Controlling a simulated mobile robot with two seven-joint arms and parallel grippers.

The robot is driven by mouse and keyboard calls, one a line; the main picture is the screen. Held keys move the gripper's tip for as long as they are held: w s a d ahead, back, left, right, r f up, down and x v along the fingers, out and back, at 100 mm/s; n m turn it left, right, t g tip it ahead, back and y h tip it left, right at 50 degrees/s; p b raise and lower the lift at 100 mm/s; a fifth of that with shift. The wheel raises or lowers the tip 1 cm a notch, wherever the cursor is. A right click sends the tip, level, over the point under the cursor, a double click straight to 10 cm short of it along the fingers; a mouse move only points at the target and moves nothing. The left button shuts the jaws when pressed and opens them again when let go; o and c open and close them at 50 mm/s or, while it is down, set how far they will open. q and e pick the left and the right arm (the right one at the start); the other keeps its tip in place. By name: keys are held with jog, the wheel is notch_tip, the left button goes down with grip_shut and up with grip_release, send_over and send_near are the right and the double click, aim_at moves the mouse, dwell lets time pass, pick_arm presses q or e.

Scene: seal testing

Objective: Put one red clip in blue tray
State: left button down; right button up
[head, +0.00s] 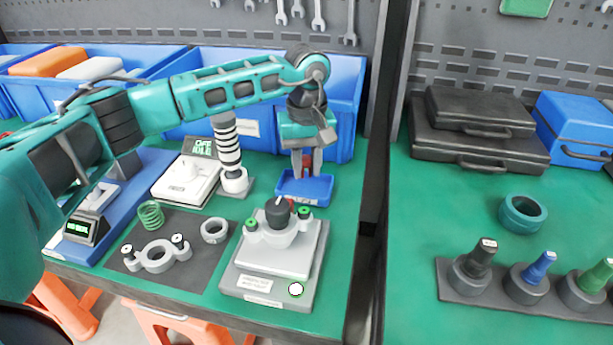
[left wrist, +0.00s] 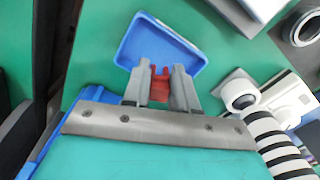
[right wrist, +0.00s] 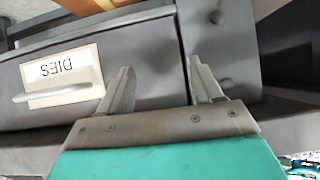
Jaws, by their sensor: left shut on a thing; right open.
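A red clip (left wrist: 160,86) is held between the fingers of my left gripper (left wrist: 161,88) in the left wrist view. The small blue tray (left wrist: 160,32) lies directly beyond the fingertips there. In the head view the left gripper (head: 303,172) points down over the blue tray (head: 316,193), with the red clip between its fingers. I cannot tell whether the clip touches the tray floor. The tray looks empty where it shows. My right gripper (right wrist: 163,90) is open and empty in the right wrist view, in front of a grey drawer labelled DIES (right wrist: 62,75).
A grey test fixture (head: 275,255) with a black knob stands just in front of the tray. A striped black and white post (head: 228,150) stands left of it. A large blue bin (head: 345,90) is behind. Black cases (head: 480,140) lie on the right table.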

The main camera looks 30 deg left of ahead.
aim_at(306, 191)
pick_arm(q)
jog(key=shift+f, duration=1.65)
jog(key=shift+f, duration=0.1)
jog(key=shift+f+b, duration=0.15)
jog(key=shift+b, duration=0.15)
jog(key=c, duration=0.9)
grip_release()
notch_tip(306, 191, up, 13)
jog(key=shift+f+p, duration=0.2)
jog(key=shift+p, duration=0.55)
